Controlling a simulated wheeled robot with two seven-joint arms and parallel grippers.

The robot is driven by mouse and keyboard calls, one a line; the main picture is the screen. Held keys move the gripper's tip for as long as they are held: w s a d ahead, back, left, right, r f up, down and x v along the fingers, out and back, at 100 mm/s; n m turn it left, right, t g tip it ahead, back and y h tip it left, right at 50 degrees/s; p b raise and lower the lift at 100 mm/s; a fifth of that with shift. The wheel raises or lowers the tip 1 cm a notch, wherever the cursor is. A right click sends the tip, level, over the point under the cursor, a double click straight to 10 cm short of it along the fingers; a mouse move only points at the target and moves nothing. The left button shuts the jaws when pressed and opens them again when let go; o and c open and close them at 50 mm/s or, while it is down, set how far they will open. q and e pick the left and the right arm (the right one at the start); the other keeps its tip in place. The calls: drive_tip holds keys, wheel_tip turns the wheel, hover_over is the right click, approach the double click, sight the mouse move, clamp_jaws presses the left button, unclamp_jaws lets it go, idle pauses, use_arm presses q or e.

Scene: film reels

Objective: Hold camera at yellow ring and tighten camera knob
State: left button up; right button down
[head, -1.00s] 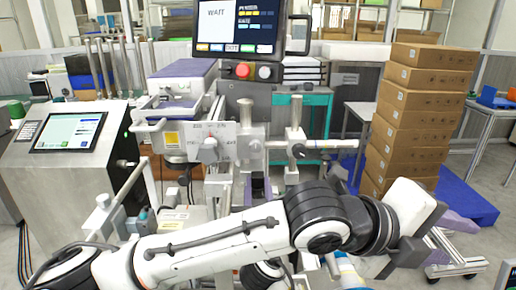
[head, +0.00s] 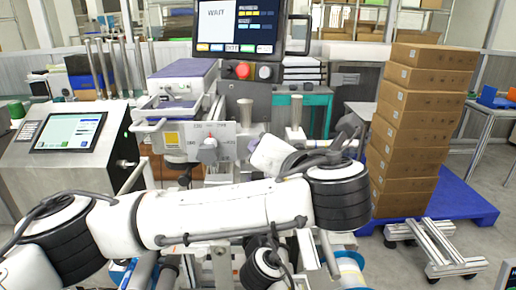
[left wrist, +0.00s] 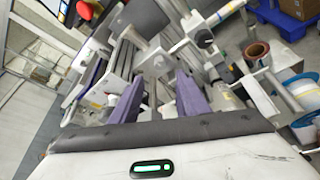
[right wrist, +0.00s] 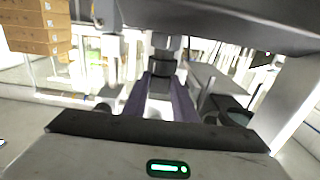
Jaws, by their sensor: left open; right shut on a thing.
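In the right wrist view a black cylindrical part (right wrist: 161,76), which looks like a knob, stands upright between the purple pads. My right gripper (right wrist: 160,101) is shut on it. My left gripper (left wrist: 160,96) is open, with its purple pads wide apart and nothing between them. Beyond the left pads are grey bars and fittings of the machine. In the head view a white arm link hides the middle of the machine, and I cannot make out either gripper's fingertips clearly. I cannot clearly pick out the camera or its yellow ring.
The machine's scale and dial (head: 208,150) stand behind the arm, under a monitor (head: 242,30) with a red button (head: 243,70). Stacked cardboard boxes (head: 412,125) stand on a blue pallet (head: 458,203) at right. A control panel (head: 68,133) is at left.

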use_arm(q)
drive_tip(key=x, duration=1)
drive_tip(key=shift+s+f, duration=0.1)
drive_tip(key=c, duration=1.1)
